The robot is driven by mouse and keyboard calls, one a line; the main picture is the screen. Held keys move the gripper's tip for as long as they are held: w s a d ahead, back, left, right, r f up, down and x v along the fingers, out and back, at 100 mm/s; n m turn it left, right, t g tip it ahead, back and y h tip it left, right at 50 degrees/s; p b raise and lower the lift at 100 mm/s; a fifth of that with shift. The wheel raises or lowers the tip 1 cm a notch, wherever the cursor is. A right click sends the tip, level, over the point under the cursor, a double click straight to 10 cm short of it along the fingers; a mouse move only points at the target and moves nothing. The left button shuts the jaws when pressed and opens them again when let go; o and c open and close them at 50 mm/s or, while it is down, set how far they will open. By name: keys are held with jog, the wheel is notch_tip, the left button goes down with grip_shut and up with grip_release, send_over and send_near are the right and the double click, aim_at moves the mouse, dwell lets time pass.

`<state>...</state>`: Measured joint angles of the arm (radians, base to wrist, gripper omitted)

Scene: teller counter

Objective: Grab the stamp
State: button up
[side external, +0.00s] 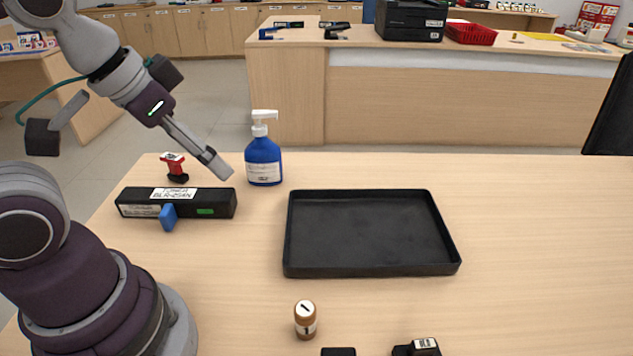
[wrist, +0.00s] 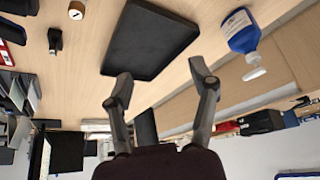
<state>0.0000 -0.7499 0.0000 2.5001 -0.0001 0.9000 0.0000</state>
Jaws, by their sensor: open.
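Several small items could be the stamp, and I cannot tell for sure which one is. One is a small red and black item (side external: 174,167) behind the long black device at the left. Another is a brown-and-white cylinder (side external: 305,320) upright in front of the tray; its round white top shows in the wrist view (wrist: 76,10). A small black item with a white label (side external: 417,347) is cut off at the bottom edge. My gripper (side external: 222,170) is in the air over the left of the counter; in the wrist view its fingers (wrist: 160,75) are apart, with nothing between the tips.
An empty black tray (side external: 370,270) lies mid-counter. A blue pump bottle (side external: 263,163) stands upright behind its left side. A long black device with a blue lever (side external: 140,198) lies at the left. Another black item (side external: 338,351) is cut off at the bottom. The counter's right side is clear.

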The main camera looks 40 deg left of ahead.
jog(key=n+g+y, duration=0.4)
jog(key=n+g, duration=0.3)
jog(key=n, duration=1.5)
send_over(172, 156)
jog(key=w+d, duration=0.1)
jog(key=d, duration=0.3)
notch_tip(172, 156, down, 7)
jog(key=shift+n, duration=0.3)
jog(key=x, duration=1.1)
jog(key=shift+a+f, duration=0.1)
jog(key=shift+w, duration=0.1)
grip_shut()
